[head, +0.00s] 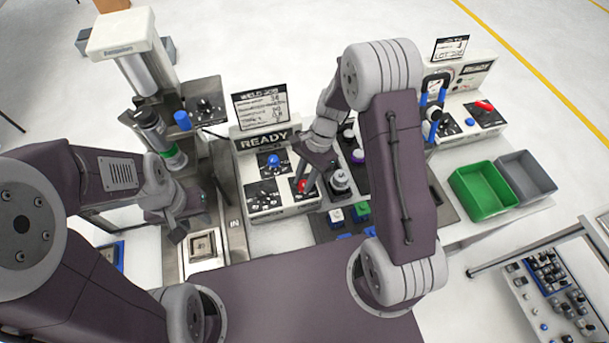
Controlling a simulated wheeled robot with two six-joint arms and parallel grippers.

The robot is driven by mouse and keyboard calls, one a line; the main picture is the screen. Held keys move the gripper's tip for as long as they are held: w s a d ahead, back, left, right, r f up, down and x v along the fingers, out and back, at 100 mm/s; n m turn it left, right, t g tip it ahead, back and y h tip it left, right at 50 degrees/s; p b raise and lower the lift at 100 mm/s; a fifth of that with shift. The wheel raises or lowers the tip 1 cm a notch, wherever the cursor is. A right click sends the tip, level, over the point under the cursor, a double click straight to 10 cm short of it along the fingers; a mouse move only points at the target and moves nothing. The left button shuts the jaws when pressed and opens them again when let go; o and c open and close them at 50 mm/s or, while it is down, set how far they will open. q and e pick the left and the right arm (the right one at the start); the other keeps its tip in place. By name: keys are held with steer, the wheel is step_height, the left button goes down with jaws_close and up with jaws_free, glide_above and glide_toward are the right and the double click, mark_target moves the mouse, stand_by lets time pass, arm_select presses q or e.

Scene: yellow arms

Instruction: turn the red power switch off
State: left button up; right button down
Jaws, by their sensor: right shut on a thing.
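A red power switch (302,185) sits on the front panel of the middle control unit (266,197), under the "READY" display. My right gripper (307,181) reaches down to this switch and is shut on it, partly covering it. Which way the switch is turned is too small to tell. My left gripper (190,228) hangs at the left above the metal fixture, with its fingers apart and nothing seen between them. A second red switch (484,105) is on the control unit at the back right.
A blue button (273,160) and a silver knob (340,181) are close to my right gripper. A press machine (146,62) stands back left. Green (483,191) and grey (527,178) bins are at the right. My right arm hides part of the table.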

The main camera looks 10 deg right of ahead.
steer(key=n+p, duration=0.1)
steer(key=n, duration=0.1)
steer(key=n+g+h, duration=0.1)
steer(key=n, duration=0.1)
steer(key=shift+w+a+r+n+p, duration=0.1)
steer(key=shift+w+r+n+p, duration=0.1)
steer(key=shift+n+p, duration=0.15)
steer(key=shift+n+g+h+p, duration=0.5)
steer(key=shift+n+h, duration=0.4)
steer(key=shift+n, duration=1.35)
steer(key=shift+f, duration=0.1)
steer(key=c, duration=1.2)
jaws_free()
steer(key=shift+o, duration=0.2)
steer(key=shift+w+r, duration=0.2)
steer(key=shift+r, duration=0.1)
steer(key=b+v, duration=0.1)
steer(key=v, duration=0.7)
steer(key=shift+r+b, duration=0.25)
steer(key=shift+b, duration=0.1)
